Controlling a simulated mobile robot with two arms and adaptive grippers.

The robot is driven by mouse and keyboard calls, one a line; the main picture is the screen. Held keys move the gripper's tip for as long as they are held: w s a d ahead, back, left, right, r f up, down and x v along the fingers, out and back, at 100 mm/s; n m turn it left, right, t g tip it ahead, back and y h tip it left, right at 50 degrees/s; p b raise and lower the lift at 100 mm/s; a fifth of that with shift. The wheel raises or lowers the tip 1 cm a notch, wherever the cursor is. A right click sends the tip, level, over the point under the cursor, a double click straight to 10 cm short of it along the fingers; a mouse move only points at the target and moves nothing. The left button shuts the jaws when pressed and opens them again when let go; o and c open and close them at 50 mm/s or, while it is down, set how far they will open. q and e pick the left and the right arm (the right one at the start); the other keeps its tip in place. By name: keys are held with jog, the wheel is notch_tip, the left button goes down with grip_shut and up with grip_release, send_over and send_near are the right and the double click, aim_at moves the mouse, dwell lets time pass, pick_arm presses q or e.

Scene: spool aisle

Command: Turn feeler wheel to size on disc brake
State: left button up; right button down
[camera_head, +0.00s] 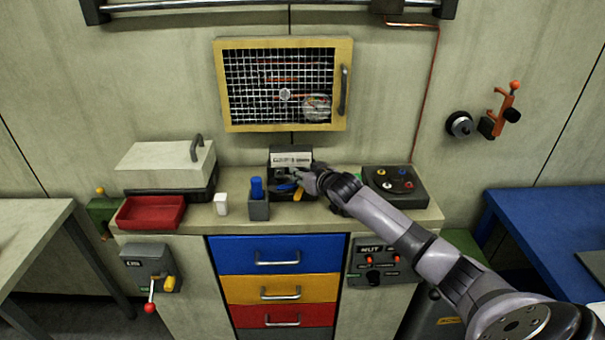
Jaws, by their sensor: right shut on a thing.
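My right gripper (303,178) reaches in from the right to a small dark unit (290,155) with a pale labelled face, at the back of the counter. It is shut on a small part at the front of this unit, largely hidden by the fingers. A blue piece (285,187) and a yellow-orange piece (299,194) show just below the fingertips. I cannot tell which part is the feeler wheel or the disc brake, and no size marking is readable. My left gripper is not in view.
On the counter stand a blue-topped item in a grey holder (259,210), a white cup (221,204), a red tray (150,213), a lidded box (165,168) and a dark box with coloured knobs (395,186). A mesh-fronted yellow cabinet (283,85) hangs above.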

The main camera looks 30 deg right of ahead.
jog(key=shift+a, duration=0.15)
jog(key=shift+m+h, duration=0.3)
jog(key=shift+m, duration=0.1)
jog(key=shift+w+m+h, duration=0.1)
jog(key=shift+m+h, duration=0.9)
jog(key=shift+h, duration=0.2)
jog(key=shift+m+g+h, duration=0.5)
jog(key=shift+m+h, duration=0.1)
jog(key=shift+h, duration=0.1)
jog(key=shift+r+m+h+b, duration=0.1)
jog(key=shift+m+h+b, duration=0.2)
jog(key=shift+h, duration=0.1)
jog(key=c, duration=1.5)
grip_release()
jog(key=shift+c, duration=0.2)
